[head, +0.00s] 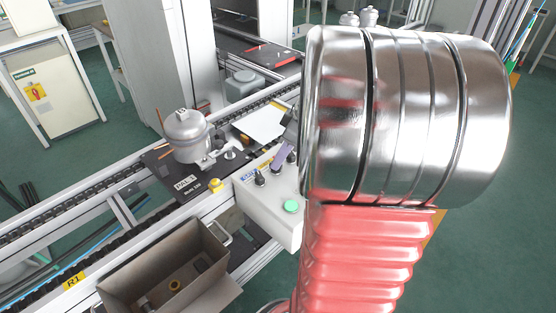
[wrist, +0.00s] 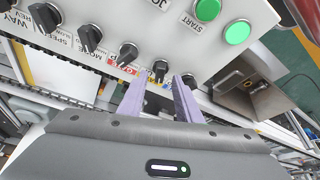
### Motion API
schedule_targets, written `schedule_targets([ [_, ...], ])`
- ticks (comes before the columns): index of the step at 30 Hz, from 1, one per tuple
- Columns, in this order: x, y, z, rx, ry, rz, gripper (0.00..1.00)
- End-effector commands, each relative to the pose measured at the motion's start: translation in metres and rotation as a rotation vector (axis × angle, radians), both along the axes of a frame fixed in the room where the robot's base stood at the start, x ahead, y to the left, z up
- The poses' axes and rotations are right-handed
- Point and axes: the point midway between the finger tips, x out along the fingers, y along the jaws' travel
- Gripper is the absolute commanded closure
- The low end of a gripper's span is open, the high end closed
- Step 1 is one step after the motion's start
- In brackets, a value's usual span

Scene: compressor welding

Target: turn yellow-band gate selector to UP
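A white control panel (head: 270,210) carries a row of black selector knobs and green buttons. In the wrist view, one black selector knob (wrist: 160,69) sits just beyond and between the tips of my gripper (wrist: 159,82). Its two lilac fingers are apart, with a gap on each side of the knob. Another black selector (wrist: 128,53) is left of it, beside small coloured labels (wrist: 121,71). I cannot make out a yellow band on either knob. In the head view my gripper (head: 283,157) is over the panel's far end, partly hidden by my arm.
Green buttons (wrist: 237,32) sit at the panel's other edge. More black selectors (wrist: 90,38) continue to the left. A metal bin (head: 165,268) stands beside the panel, and a grey compressor (head: 187,135) rests on a dark pallet on the conveyor.

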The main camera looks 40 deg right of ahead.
Motion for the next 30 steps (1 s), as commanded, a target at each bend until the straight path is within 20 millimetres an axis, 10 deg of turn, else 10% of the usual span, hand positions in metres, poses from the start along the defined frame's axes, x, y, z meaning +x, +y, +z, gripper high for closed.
schedule_targets([
  [16,0.008,0.003,-0.021,-0.001,0.0,0.0,0.69],
  [30,0.008,0.003,-0.021,0.0,0.0,-0.001,1.0],
])
